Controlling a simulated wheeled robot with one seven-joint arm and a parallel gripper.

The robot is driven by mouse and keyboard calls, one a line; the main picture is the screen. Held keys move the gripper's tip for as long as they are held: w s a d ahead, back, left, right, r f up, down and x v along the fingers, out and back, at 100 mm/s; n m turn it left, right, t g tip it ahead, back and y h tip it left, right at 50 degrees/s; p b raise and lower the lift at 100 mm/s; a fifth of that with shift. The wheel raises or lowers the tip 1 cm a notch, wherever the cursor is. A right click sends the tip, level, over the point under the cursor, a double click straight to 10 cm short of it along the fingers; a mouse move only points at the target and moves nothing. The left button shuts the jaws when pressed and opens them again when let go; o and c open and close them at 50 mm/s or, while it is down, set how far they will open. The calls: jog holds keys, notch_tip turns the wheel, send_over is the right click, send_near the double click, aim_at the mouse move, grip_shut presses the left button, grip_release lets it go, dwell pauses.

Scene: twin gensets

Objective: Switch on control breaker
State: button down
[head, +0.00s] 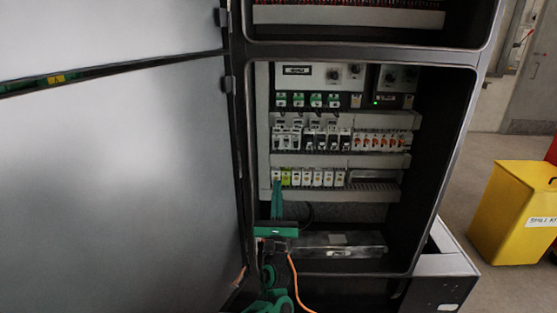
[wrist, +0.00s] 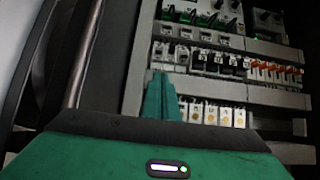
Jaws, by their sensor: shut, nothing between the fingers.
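An open electrical cabinet holds rows of small switchgear. The middle row has white and black breakers (head: 327,139) in the head view, and they also show in the wrist view (wrist: 222,64). Orange-marked breakers (head: 381,142) sit at the right of that row. A lower row holds white modules (head: 318,179). No readable label tells which is the control breaker. My gripper (head: 277,184) is shut and empty, its green fingers pointing up at the left end of the lower row. In the wrist view its fingers (wrist: 163,84) hide part of that row; contact cannot be told.
The large grey cabinet door (head: 110,170) stands open on the left. The cabinet's right frame (head: 455,150) bounds the opening. A metal box (head: 335,246) lies low inside. A yellow bin (head: 515,210) stands on the floor at the right.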

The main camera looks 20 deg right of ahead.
aim_at(278, 157)
jog(key=x, duration=1.1)
jog(key=shift+w+r, duration=0.15)
jog(key=shift+w, duration=0.05)
